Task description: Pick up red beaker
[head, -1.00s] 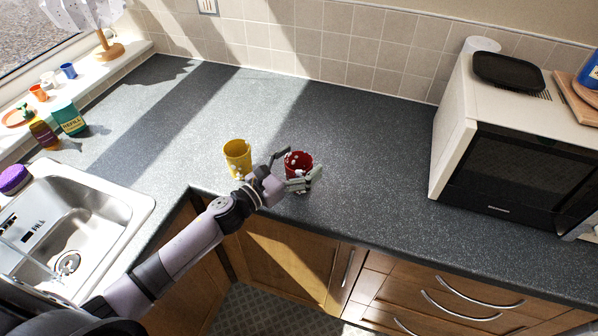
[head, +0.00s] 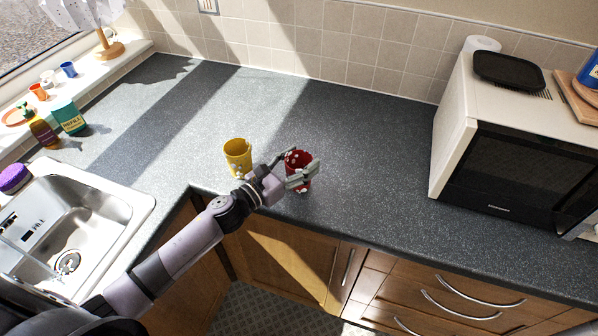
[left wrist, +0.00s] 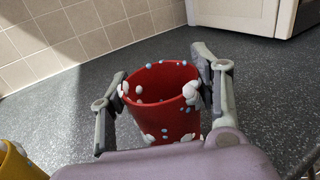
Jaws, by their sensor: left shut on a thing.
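The red beaker (head: 304,184), dotted with white and pale blue spots, stands upright on the dark worktop near its front edge. It also shows in the left wrist view (left wrist: 163,115), open at the top. My left gripper (head: 299,169) is shut on it, with one finger on each side near the rim; in the left wrist view the fingers (left wrist: 160,95) press on both sides. I cannot tell whether the beaker's base touches the worktop. My right gripper is in neither view.
A yellow beaker (head: 238,155) stands just left of my left gripper, and its edge shows in the left wrist view (left wrist: 14,160). A microwave (head: 520,170) stands to the right, a sink (head: 75,225) to the left. The worktop (head: 370,140) behind and right is clear.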

